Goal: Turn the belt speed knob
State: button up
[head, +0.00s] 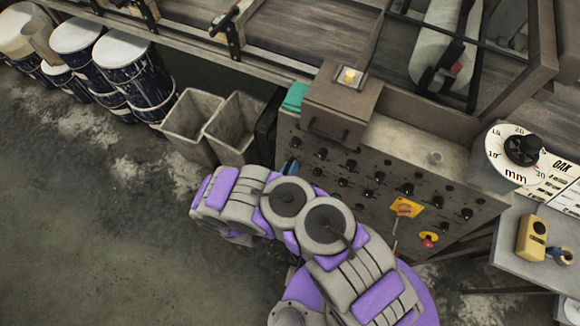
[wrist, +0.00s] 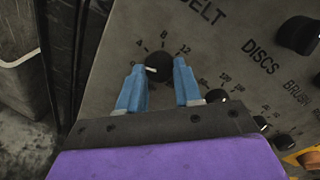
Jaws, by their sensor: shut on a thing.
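The belt speed knob (wrist: 158,67) is a round black dial with a white pointer mark, set in the grey panel below the word BELT. Numbers ring it, with 8 and 12 readable above it. My gripper (wrist: 158,69) has blue fingers, one at each side of the knob, and is shut on it. The knob cannot be made out there.
A yellow plate with a red switch (head: 405,207) is further right. Grey bins (head: 235,125) stand left of the panel; open floor lies left of my arm.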

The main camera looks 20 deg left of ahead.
jog(key=shift+f, duration=0.15)
jog(key=shift+a+m+b, duration=0.1)
jog(key=shift+m+b, duration=0.65)
jog(key=shift+m, duration=2.25)
jog(key=o, duration=1)
jog(key=shift+o, duration=0.2)
